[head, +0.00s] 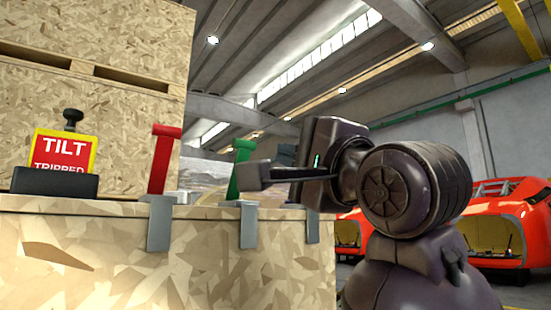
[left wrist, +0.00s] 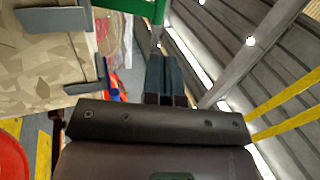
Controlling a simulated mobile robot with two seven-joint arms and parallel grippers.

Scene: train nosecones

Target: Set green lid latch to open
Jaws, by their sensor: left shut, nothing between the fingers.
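The green lid latch (head: 235,183) stands up from the top edge of a wooden crate in the head view, with a grey metal bracket (head: 249,228) hanging below it. My left gripper (head: 245,176) is shut and empty, its fingers pointing left across the green handle and hiding part of it. Whether they touch it I cannot tell. In the left wrist view the shut fingers (left wrist: 165,60) point up the picture, and a green bar (left wrist: 135,6) shows at the top just beyond the tips. My right gripper is out of view.
A red latch (head: 160,160) stands upright to the left on the crate (head: 90,260). Another bracket (head: 313,226) is to the right, below my gripper. A "TILT TRIPPED" sign (head: 64,150) stands on the crate. Red train nosecones (head: 495,220) are behind at right.

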